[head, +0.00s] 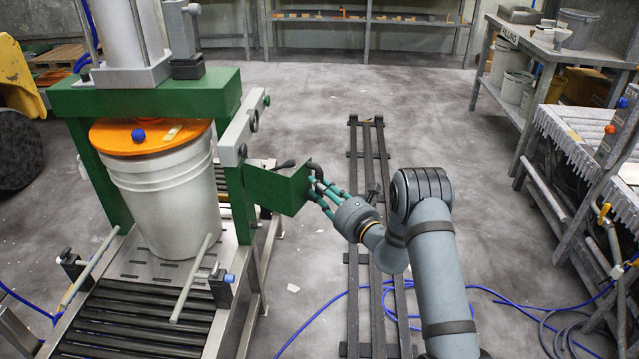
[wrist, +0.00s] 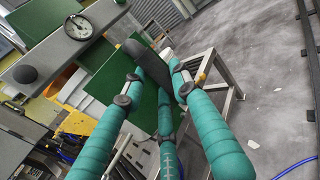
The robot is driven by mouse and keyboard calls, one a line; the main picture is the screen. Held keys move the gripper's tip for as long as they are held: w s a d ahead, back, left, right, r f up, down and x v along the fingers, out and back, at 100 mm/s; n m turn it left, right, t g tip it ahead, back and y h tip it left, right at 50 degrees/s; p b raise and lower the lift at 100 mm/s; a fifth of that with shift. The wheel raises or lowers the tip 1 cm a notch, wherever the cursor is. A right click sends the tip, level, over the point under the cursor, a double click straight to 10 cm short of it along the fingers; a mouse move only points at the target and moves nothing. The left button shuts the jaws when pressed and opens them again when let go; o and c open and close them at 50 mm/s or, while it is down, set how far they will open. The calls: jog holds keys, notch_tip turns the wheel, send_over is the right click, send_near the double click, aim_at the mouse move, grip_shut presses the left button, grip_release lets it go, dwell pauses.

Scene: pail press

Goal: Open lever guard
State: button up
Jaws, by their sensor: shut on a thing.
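The lever guard (head: 276,191) is a green panel on the right side of the green press. It stands out from the press frame toward my arm. A dark lever (head: 285,165) shows just behind its top edge. My gripper (head: 316,186), with teal fingers, is at the guard's right end, shut on its dark handle (head: 314,168). In the wrist view the fingers of my gripper (wrist: 154,78) close around the dark handle (wrist: 147,60), with the green guard (wrist: 118,92) behind it. The fingers partly hide the guard there.
Dark floor rails (head: 367,250) and a blue hose (head: 320,315) lie near my arm. A grey workbench (head: 550,45) stands at the right.

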jog(key=shift+v, duration=0.85)
jog(key=shift+f, duration=0.15)
jog(key=s, duration=0.1)
jog(key=s+b, duration=0.1)
jog(key=s, duration=0.1)
jog(key=s+a+b, duration=0.1)
jog(key=s, duration=0.1)
jog(key=s, duration=0.1)
jog(key=s+a+b, duration=0.1)
jog(key=s, duration=0.1)
jog(key=s+a+b, duration=0.1)
jog(key=s, duration=0.1)
jog(key=shift+a, duration=0.2)
